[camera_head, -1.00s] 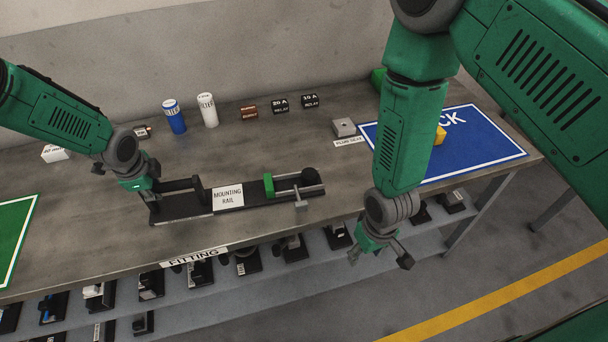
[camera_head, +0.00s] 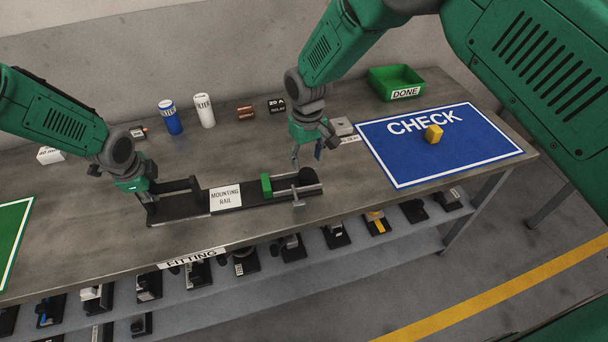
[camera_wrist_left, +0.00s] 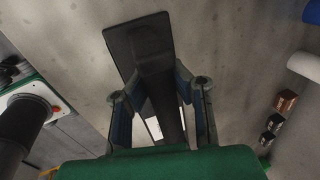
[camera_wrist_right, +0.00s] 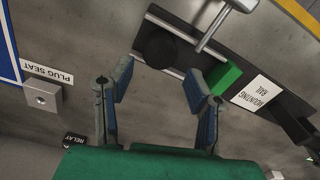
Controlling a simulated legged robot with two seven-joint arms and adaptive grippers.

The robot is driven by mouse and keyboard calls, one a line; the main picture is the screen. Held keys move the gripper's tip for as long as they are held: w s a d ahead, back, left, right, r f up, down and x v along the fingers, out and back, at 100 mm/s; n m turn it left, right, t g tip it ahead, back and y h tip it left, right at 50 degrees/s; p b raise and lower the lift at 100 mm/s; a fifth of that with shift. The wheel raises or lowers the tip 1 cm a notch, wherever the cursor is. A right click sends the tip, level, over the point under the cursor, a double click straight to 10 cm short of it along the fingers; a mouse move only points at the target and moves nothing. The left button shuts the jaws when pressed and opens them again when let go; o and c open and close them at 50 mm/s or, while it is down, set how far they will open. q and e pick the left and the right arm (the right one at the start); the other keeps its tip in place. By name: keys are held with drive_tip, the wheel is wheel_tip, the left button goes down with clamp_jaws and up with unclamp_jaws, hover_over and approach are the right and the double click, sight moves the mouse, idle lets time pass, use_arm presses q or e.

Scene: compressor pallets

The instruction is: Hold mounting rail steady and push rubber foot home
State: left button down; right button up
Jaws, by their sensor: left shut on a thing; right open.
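The mounting rail (camera_head: 262,201) is a long black fixture with a white label, lying on the grey table (camera_head: 95,225). My left gripper (camera_head: 143,196) is shut on its left end; the left wrist view shows the rail's dark bar (camera_wrist_left: 155,60) between the fingers. A round black piece, seemingly the rubber foot (camera_head: 307,176), sits at the rail's right end; it also shows in the right wrist view (camera_wrist_right: 158,46). A green block (camera_head: 266,185) and a metal T-shaped handle (camera_head: 298,200) are beside it. My right gripper (camera_head: 309,161) is open and empty, above the table just behind the rail's right end.
A grey plug seat block (camera_head: 341,126) stands behind my right gripper. Filters and relays line the back. The front table strip is clear.

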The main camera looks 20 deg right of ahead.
sight(307, 172)
wheel_tip(307, 172, down, 7)
idle(0.3)
